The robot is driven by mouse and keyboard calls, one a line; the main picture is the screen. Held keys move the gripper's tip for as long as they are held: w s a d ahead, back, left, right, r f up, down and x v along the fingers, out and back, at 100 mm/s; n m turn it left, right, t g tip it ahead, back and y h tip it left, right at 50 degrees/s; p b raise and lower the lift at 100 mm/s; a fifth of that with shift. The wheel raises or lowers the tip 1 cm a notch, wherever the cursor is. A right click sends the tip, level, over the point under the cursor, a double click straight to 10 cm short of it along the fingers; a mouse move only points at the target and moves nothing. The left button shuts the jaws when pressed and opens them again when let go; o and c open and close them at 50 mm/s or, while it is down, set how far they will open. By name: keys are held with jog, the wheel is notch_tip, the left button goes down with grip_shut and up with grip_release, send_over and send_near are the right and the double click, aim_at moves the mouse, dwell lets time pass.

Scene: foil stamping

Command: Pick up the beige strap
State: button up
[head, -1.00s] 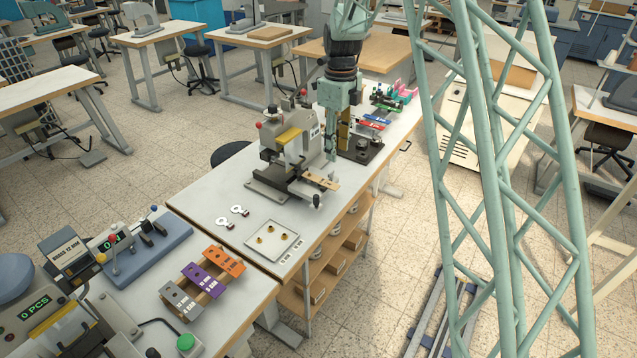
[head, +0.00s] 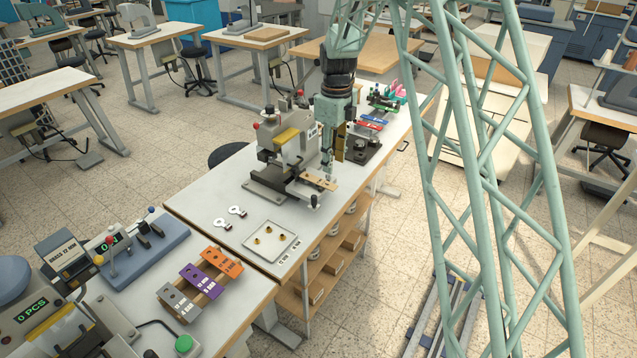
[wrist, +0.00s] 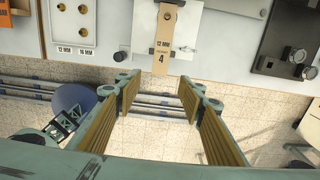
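The beige strap (wrist: 163,50) lies flat on the bed of the foil stamping machine in the wrist view, its free end with the printed "12 MM" and "4" pointing toward my gripper. In the head view the strap (head: 320,181) sticks out at the front of the machine (head: 287,150). My gripper (wrist: 158,92) is open and empty in the wrist view. Its two fingers stand apart, with floor showing between them, and the strap's end lies just beyond the gap. In the head view my gripper (head: 328,165) is close to the strap; contact cannot be told.
A white tray (head: 288,242) with brass pieces sits left of the machine, also in the wrist view (wrist: 99,40). A dark fixture (head: 365,150) stands to the right.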

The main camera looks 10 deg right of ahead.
send_over(333, 187)
jog(key=shift+f, duration=2.05)
jog(key=shift+a+f, duration=0.1)
jog(key=shift+f, duration=2.5)
jog(key=shift+f+b, duration=0.25)
jog(key=shift+b, duration=0.1)
jog(key=c, duration=0.8)
